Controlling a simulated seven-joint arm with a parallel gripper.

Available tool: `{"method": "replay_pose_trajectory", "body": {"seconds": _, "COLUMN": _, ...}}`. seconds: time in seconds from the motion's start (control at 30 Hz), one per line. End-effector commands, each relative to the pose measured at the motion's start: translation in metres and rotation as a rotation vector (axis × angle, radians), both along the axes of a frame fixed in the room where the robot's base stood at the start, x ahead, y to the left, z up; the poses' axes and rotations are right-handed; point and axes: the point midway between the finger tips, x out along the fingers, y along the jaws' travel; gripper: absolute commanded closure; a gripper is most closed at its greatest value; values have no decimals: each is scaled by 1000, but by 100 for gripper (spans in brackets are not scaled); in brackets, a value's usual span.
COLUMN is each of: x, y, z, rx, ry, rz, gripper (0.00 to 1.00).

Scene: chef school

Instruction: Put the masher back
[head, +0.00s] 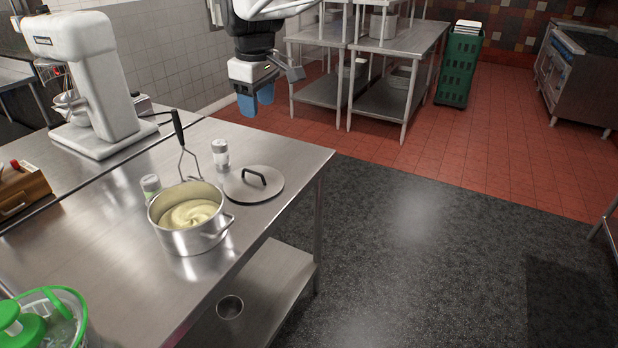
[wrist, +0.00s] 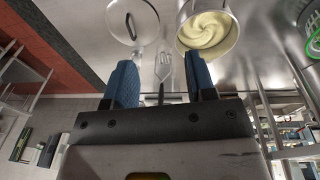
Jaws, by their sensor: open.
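The masher (head: 179,132) has a black handle and a bent wire shaft. In the head view it shows just behind the pot, handle end pointing away; I cannot tell whether it stands or lies. In the wrist view the masher's metal head (wrist: 163,66) appears beside the pot, its handle running back between my fingers in the picture. My gripper (head: 256,98) is open and empty, blue fingers pointing down, beyond the counter and apart from the masher. The steel pot (head: 190,241) holds pale mash (head: 190,214) and also shows in the wrist view (wrist: 234,45).
A lid (head: 262,193) lies right of the pot. Two shakers stand near it, one behind (head: 220,153) and one at its left (head: 150,186). A mixer (head: 95,80) stands at the back left. A green-handled basket (head: 65,310) is at the front left. The counter's front right is clear.

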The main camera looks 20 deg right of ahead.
Motion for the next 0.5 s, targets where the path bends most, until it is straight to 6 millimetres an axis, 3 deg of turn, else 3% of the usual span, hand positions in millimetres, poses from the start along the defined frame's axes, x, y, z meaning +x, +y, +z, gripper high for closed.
{"method": "replay_pose_trajectory", "body": {"seconds": 0.03, "x": -16, "y": -7, "z": -3, "rx": 4, "ry": -6, "rz": -37, "gripper": 49}}
{"method": "replay_pose_trajectory", "body": {"seconds": 0.5, "x": -146, "y": -57, "z": -47, "rx": 52, "ry": -48, "rz": -397, "gripper": 49}}
